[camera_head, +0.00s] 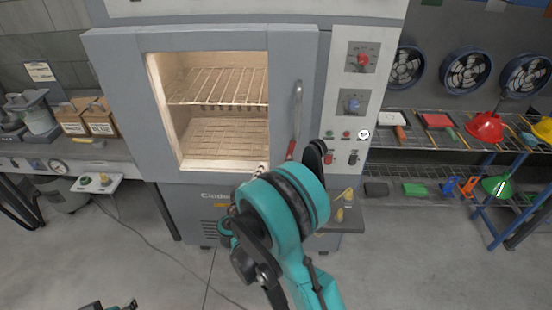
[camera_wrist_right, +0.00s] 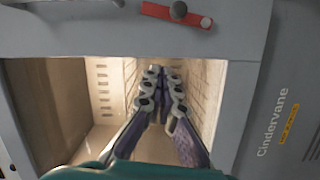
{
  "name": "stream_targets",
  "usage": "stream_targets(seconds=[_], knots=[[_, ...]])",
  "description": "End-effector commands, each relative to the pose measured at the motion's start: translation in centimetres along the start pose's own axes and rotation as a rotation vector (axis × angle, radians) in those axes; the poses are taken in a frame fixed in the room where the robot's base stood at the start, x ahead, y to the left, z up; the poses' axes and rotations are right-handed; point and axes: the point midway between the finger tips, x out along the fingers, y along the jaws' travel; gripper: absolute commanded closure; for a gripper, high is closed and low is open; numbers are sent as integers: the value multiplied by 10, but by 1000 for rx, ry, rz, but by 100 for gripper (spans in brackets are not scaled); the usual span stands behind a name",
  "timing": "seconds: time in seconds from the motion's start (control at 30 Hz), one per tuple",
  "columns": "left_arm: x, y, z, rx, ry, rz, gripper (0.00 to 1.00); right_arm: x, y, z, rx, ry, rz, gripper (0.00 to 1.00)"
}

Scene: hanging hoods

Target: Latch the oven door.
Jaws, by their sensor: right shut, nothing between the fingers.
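The grey oven door (camera_head: 226,100) covers the oven front, with a lit window in it. I cannot tell whether it is fully closed. A grey handle (camera_head: 297,108) runs down its right side, with a red piece (camera_head: 291,150) at the lower end. In the wrist view a red bar (camera_wrist_right: 160,13) with a grey knob lies at the top. My right gripper (camera_wrist_right: 158,70) is shut and empty in front of the window, apart from the red bar. In the head view its arm mostly hides it. Only a bit of my left gripper (camera_head: 108,305) shows, at the bottom edge.
A control panel (camera_head: 345,125) with red and blue knobs is right of the door. A wire shelf (camera_head: 430,160) with helmets and tools stands farther right. A bench (camera_head: 105,150) with boxes is at the left. The floor in front is mostly clear, with a cable on it.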

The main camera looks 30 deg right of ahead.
Motion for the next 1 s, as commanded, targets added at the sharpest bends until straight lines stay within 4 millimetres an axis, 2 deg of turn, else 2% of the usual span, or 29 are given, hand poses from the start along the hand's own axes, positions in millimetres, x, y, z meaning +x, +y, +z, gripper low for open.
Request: stream_targets(seconds=[0.17,0.53,0.6,0.7,1.0], knots=[[4,0,3,0,0,0,60,24,-1,2,0,-4,0,100],[17,0,12,0,0,0,60,101,-2,2,1,-3,0,100],[21,0,15,0,0,0,60,102,-2,16,1,-4,0,100],[24,0,17,0,0,0,60,104,-2,28,1,-3,0,100],[26,0,19,0,0,0,60,107,0,40,1,-1,-1,100]])
